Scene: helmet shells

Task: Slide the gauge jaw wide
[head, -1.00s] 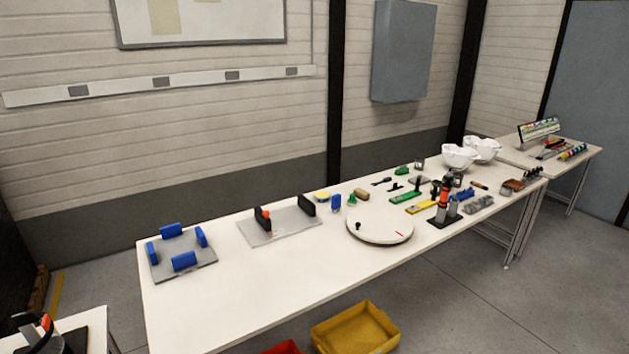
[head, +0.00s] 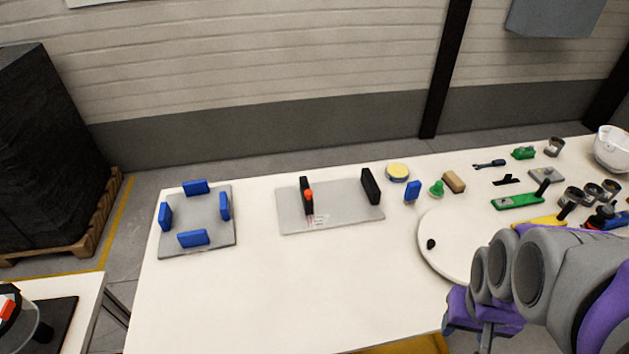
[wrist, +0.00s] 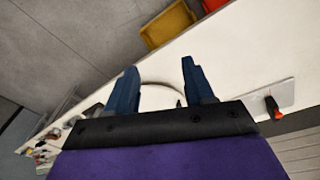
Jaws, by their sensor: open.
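The gauge is a grey plate (head: 345,218) on the white table with two upright black jaws set apart. The left jaw (head: 305,190) carries an orange-red knob (head: 309,195); the right jaw (head: 371,186) is plain. In the wrist view, part of the plate (wrist: 286,91) and a black jaw (wrist: 269,103) with the orange-red knob (wrist: 278,115) show at the right edge. My gripper (wrist: 159,78) is open, with nothing between its dark blue fingers, and is apart from the gauge. In the head view my arm is at the lower right.
A grey plate with several blue blocks (head: 193,239) lies left of the gauge. A round white disc (head: 440,247) with a black knob is to its right, partly behind my arm. A blue block (head: 412,191) and yellow-topped round piece (head: 397,171) stand near. The table front is clear.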

